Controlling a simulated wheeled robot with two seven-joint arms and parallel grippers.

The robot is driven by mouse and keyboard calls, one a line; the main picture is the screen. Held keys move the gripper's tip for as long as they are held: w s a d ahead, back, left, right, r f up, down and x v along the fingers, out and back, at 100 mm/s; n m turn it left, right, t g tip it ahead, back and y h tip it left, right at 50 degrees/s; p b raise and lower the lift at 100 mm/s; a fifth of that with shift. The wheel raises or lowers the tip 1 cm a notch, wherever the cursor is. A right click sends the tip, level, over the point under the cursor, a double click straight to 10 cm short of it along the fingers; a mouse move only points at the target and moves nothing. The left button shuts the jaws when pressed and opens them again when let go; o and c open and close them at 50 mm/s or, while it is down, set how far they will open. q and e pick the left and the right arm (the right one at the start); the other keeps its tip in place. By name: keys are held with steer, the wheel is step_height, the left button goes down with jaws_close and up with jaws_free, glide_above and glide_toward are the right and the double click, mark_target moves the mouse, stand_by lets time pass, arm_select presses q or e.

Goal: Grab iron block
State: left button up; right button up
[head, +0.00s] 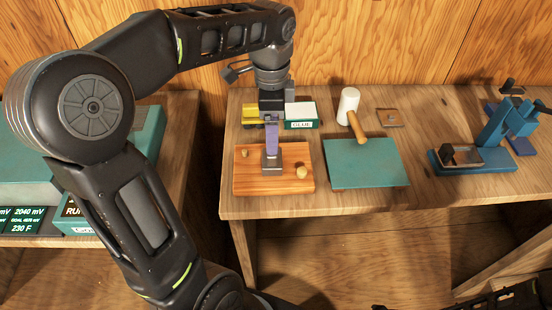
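A small grey metal block (271,160) stands on an orange-brown wooden board (243,183) near the front left of the bench. A purple upright piece (271,136) rises from its top; the two look like one object, the likely iron block. My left gripper (272,116) reaches down from above, at or just behind the top of the purple piece. Its fingertips are small and partly hidden, so I cannot tell whether they touch or hold it. My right gripper is out of view; only a dark part of that arm shows at the bottom right.
Wooden knobs (301,172) sit on the board. Behind are a yellow item (250,115) and a glue box (302,115). A teal machine (147,133) stands left, across a gap.

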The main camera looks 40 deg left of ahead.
mark_target(272, 157)
arm_select(q)
steer(key=shift+s+r, duration=0.1)
steer(key=shift+f, duration=1.35)
step_height(272, 157, down, 5)
steer(key=shift+f+p, duration=0.1)
steer(key=shift+p, duration=0.45)
steer(key=shift+c, duration=0.3)
jaws_close()
